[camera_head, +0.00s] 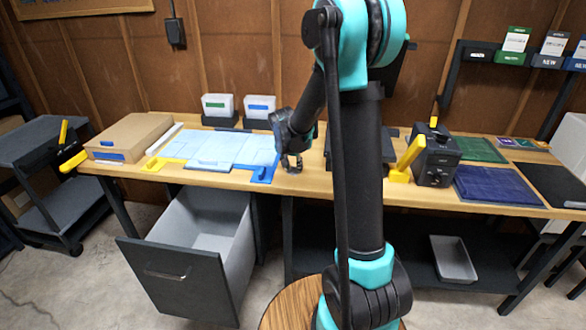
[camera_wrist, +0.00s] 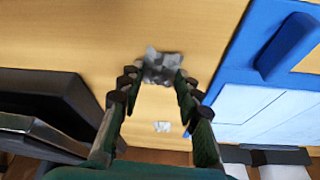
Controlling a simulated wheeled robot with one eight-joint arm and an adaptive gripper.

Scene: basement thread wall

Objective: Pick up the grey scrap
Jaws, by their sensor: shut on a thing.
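The grey scrap (camera_wrist: 162,66) is a small crumpled, mottled piece between my fingertips in the wrist view. My gripper (camera_wrist: 158,80) is shut on it, with one finger at each side. In the head view my gripper (camera_head: 291,164) points down at the wooden bench top, just right of the blue corner piece. The scrap is too small to make out clearly there. I cannot tell whether it touches the bench.
A blue-edged pale panel (camera_wrist: 262,105) lies close on one side, a dark object (camera_wrist: 50,98) on the other. A small pale patch (camera_wrist: 162,127) shows on the bench (camera_head: 300,185). Below, a grey drawer (camera_head: 205,245) stands open. A black box (camera_head: 436,158) stands to the right.

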